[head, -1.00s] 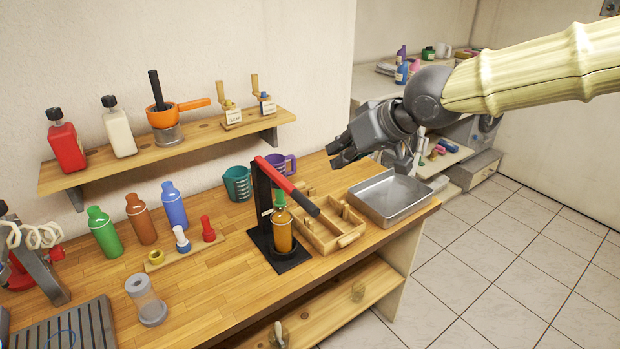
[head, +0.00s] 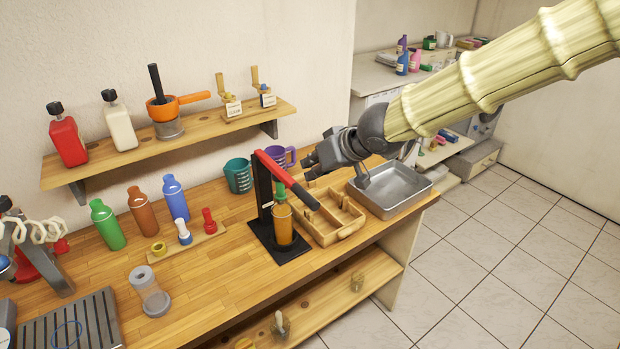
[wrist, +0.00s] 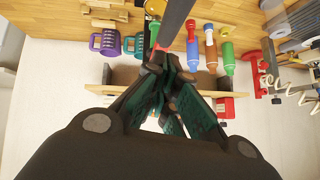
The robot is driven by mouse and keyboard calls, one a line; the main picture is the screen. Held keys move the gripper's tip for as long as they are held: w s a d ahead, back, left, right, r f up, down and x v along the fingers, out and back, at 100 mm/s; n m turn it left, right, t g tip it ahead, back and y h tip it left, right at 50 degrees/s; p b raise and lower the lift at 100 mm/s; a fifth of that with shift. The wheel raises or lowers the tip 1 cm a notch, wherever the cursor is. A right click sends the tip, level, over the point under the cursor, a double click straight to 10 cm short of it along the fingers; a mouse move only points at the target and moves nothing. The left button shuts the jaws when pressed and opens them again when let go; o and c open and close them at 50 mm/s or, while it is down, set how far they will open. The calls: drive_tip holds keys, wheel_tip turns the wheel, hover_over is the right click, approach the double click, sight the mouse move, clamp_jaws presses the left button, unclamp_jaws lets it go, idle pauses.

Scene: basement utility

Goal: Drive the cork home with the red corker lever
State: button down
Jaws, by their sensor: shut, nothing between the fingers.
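The red corker lever (head: 284,177) slopes down to the right from the top of the black corker stand (head: 264,200), ending in a dark grip (head: 306,197). An amber bottle (head: 283,225) with a green top stands upright on the stand's base, under the lever. The cork cannot be made out. My gripper (head: 307,167) is shut and empty, just right of and behind the lever in the head view. In the wrist view my closed fingers (wrist: 170,75) meet near the middle, and the dark lever grip (wrist: 174,22) crosses just above their tips.
A wooden divided tray (head: 338,236) and a metal pan (head: 417,195) stand right of the corker. Teal (head: 238,176) and purple cups stand behind it. Green, brown and blue bottles (head: 176,198) and a small stopper board (head: 187,242) are to the left. A shelf (head: 190,138) runs above.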

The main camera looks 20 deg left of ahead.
sight(299, 185)
drive_tip(key=shift+s+a+f, duration=0.1)
drive_tip(key=shift+s+f, duration=0.05)
drive_tip(key=shift+f, duration=0.65)
drive_tip(key=shift+s+a+f, duration=0.1)
drive_tip(key=shift+f, duration=0.65)
drive_tip(key=shift+d, duration=0.1)
